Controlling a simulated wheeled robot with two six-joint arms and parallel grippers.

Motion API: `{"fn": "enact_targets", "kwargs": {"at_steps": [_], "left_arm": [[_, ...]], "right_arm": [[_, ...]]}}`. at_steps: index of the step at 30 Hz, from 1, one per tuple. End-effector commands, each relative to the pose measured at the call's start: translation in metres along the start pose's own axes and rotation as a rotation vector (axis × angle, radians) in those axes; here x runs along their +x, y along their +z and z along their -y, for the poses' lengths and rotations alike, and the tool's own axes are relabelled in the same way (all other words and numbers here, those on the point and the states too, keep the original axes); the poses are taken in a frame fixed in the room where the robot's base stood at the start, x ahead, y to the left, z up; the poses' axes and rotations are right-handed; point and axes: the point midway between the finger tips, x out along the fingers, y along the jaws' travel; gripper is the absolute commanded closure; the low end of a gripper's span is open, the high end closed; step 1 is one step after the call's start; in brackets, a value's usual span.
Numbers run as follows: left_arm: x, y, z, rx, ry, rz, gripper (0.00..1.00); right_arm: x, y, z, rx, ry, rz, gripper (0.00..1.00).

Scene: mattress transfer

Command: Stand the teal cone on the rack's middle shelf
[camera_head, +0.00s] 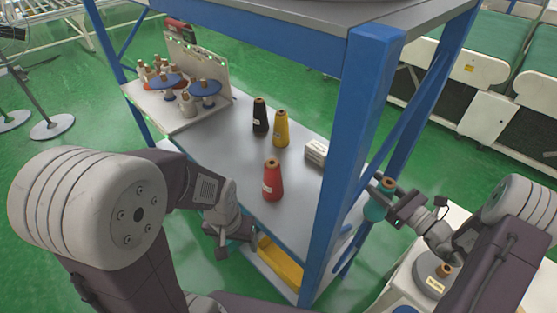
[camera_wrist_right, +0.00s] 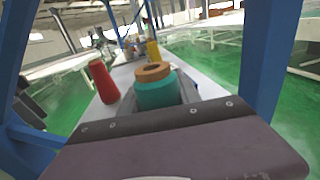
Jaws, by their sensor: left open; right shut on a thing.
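The teal cone (camera_head: 376,205) with its brown top is held in my right gripper (camera_head: 386,193), just right of the rack's blue front post. It looks close to upright. In the right wrist view the teal cone (camera_wrist_right: 156,92) fills the middle, with the shelf behind it; its lower part is hidden by the gripper. The rack's middle shelf (camera_head: 225,150) is a grey metal surface between blue posts. My left gripper (camera_head: 232,238) is open and empty near the shelf's front left edge, pointing down.
The blue post (camera_head: 345,150) stands beside my right gripper.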

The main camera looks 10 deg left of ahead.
Motion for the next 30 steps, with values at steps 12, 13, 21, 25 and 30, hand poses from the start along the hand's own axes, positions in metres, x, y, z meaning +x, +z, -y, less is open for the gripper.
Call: {"fn": "enact_targets", "kwargs": {"at_steps": [12, 13, 21, 25, 30], "left_arm": [[-0.003, 0.000, 0.000, 0.000, 0.000, 0.000, 0.30], [-0.003, 0.000, 0.000, 0.000, 0.000, 0.000, 0.30], [-0.003, 0.000, 0.000, 0.000, 0.000, 0.000, 0.30], [-0.003, 0.000, 0.000, 0.000, 0.000, 0.000, 0.30], [-0.003, 0.000, 0.000, 0.000, 0.000, 0.000, 0.30]], "right_arm": [[0.060, 0.105, -0.040, 0.004, 0.170, 0.004, 1.00], [0.060, 0.105, -0.040, 0.004, 0.170, 0.004, 1.00], [0.087, 0.070, -0.090, 0.014, 0.177, 0.000, 1.00], [0.104, 0.049, -0.120, 0.011, 0.176, 0.000, 1.00], [0.116, 0.035, -0.140, 0.007, 0.171, 0.002, 1.00]]}}
